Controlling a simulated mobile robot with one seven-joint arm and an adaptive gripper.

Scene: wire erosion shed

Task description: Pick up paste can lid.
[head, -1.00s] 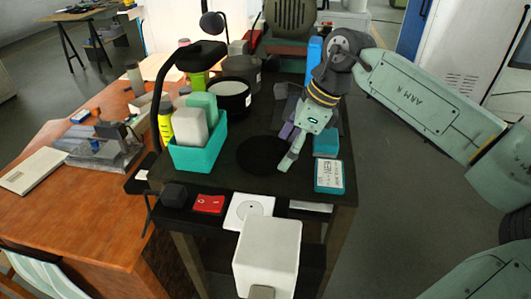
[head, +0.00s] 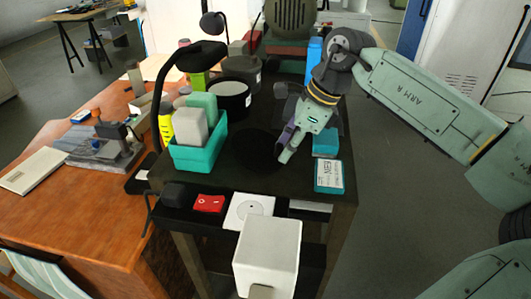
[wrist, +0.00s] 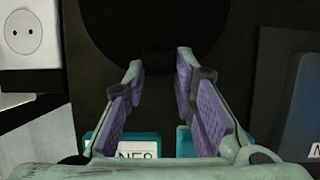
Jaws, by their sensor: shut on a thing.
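The paste can lid, a flat black disc (head: 252,150), is at the middle of the dark bench top in the head view. In the wrist view it is the large black round shape (wrist: 155,22) at the top. My gripper (head: 284,158) reaches down at the disc's right edge. In the wrist view the tips of my gripper (wrist: 159,62) close on the near edge of the lid, with a dark part between them. Black on black hides the exact contact and any gap below the lid.
A teal labelled box (head: 329,177) lies close right of my gripper. A red switch (head: 209,203) and a white socket (head: 249,210) line the front edge.

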